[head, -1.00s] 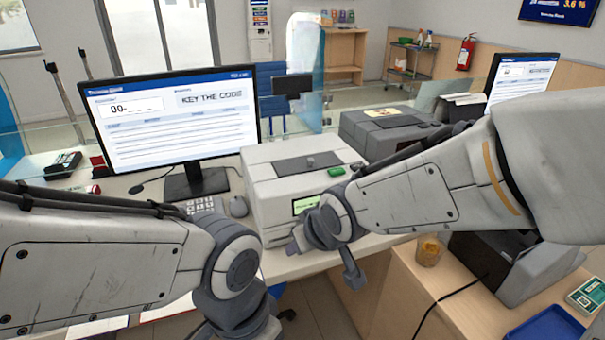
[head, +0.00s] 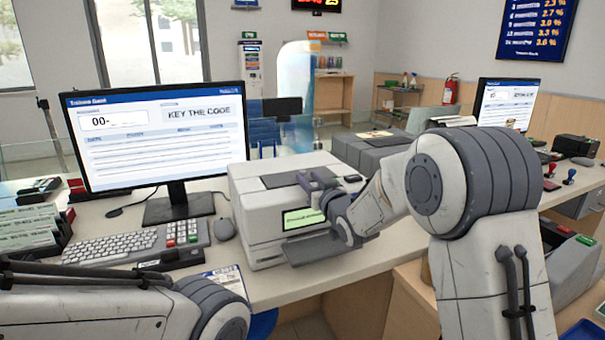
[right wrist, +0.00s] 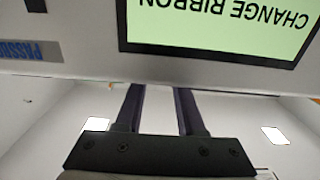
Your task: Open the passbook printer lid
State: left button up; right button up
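The passbook printer (head: 258,215) is a white box on the counter, with a dark panel (head: 282,179) on top and a lit green screen (head: 304,218) on its front. Its lid looks shut. In the right wrist view the screen (right wrist: 222,18) reads CHANGE RIBBON, upside down. My right gripper (head: 318,181) is at the printer's top front edge. In the right wrist view its two fingers (right wrist: 160,92) stand apart with nothing seen between them; their tips are hidden beyond the printer's edge. My left arm enters at lower left, its gripper out of frame.
A monitor (head: 160,132) showing KEY THE CODE stands left of the printer. A keyboard (head: 110,248), a keypad (head: 185,238) and a mouse (head: 223,229) lie before it. A grey machine (head: 370,150) stands behind the printer to the right.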

aim_at(304, 174)
jog(key=x, duration=0.5)
jog(key=shift+s, duration=0.1)
grip_shut()
dwell(1.3)
